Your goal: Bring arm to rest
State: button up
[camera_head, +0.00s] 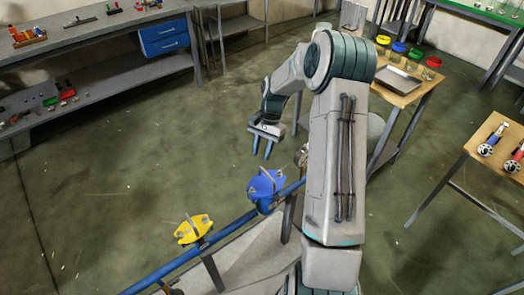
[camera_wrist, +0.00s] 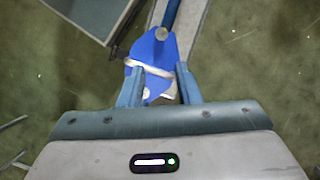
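My gripper (camera_head: 262,145) hangs at the end of my bent arm, fingers pointing down, above the floor in the head view. In the wrist view, my gripper (camera_wrist: 160,88) shows two blue fingers apart with nothing held between them. The blue clamp-like fixture (camera_head: 266,184) sits on a blue rail below and to the right of my fingers in the head view. It also shows in the wrist view (camera_wrist: 150,50), beyond and partly between the fingertips; it appears apart from them.
A yellow fixture (camera_head: 193,229) sits on the same blue rail (camera_head: 170,266). A wooden table (camera_head: 402,99) with a metal tray (camera_head: 398,79) and coloured-rim jars stands at right. Another table (camera_head: 483,158) holds tools. A long shelf bench (camera_head: 100,40) stands at left. Open floor lies between.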

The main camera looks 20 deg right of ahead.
dwell(0.4)
jog(key=s+a+r+n+t+h, duration=0.1)
jog(key=s+a+r+n+h, duration=0.15)
jog(key=s+r, duration=0.4)
jog(key=s+a+r+n+t+h, duration=0.1)
jog(key=s+a+r+n+t, duration=0.2)
jog(key=r, duration=0.6)
jog(key=s+r+n+t, duration=0.1)
jog(key=s+r+n, duration=0.1)
jog(key=s, duration=0.6)
jog(key=s+a+r+n+t, duration=0.1)
jog(key=s+r+n, duration=0.1)
jog(key=s, duration=0.6)
jog(key=shift+a+r, duration=0.15)
jog(key=shift+r, duration=0.55)
jog(key=shift+n, duration=0.35)
